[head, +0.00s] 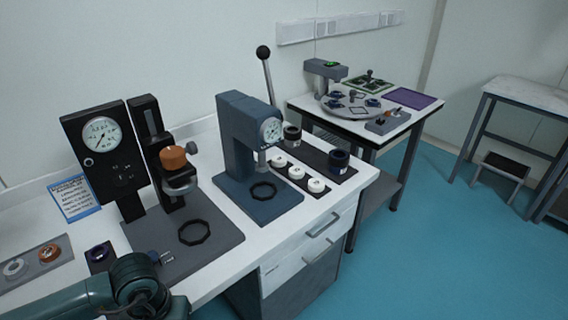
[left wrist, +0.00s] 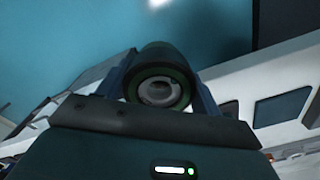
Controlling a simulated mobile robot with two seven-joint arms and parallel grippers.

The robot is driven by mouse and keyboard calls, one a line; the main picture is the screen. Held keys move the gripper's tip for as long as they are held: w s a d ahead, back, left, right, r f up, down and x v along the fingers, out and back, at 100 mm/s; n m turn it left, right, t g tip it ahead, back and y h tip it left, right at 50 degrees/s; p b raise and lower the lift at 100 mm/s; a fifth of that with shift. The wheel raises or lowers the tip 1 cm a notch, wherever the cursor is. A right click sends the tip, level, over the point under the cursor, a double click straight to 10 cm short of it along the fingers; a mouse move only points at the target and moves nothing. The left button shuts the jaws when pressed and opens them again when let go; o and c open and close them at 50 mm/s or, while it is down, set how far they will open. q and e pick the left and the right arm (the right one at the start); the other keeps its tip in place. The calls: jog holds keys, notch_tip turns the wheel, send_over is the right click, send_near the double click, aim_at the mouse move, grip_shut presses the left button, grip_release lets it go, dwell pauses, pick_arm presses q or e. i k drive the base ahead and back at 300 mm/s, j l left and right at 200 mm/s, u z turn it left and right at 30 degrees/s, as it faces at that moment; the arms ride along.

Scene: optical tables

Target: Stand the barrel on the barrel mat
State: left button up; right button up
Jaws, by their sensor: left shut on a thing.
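In the left wrist view my left gripper (left wrist: 163,82) is shut on a dark cylinder with a green rim and a pale hollow end, which appears to be the barrel (left wrist: 160,92). In the head view my left arm comes in at the bottom left; its wrist hides the held barrel. A small dark mat (head: 92,270) with a dark blue ring lies near my arm. My right gripper is not in view.
A black gauge stand (head: 85,155) with an orange-topped part and a blue-grey lever press (head: 236,145) stand on the white bench. A grey tray (head: 22,277) with two rings lies at left. A second table stands behind, with blue floor (head: 420,230) to the right.

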aim_at(314, 155)
jog(key=i+l+u, duration=0.1)
jog(key=l, duration=0.25)
jog(key=i+l+u, duration=0.1)
jog(key=l, duration=0.3)
jog(key=i+l+u, duration=0.1)
jog(key=i+l, duration=0.15)
jog(key=l, duration=0.15)
jog(key=i+l+u, duration=0.1)
jog(key=l, duration=0.3)
jog(key=i+l+u, duration=0.1)
jog(key=l, duration=0.3)
jog(key=l+u, duration=0.3)
jog(key=l, duration=1.25)
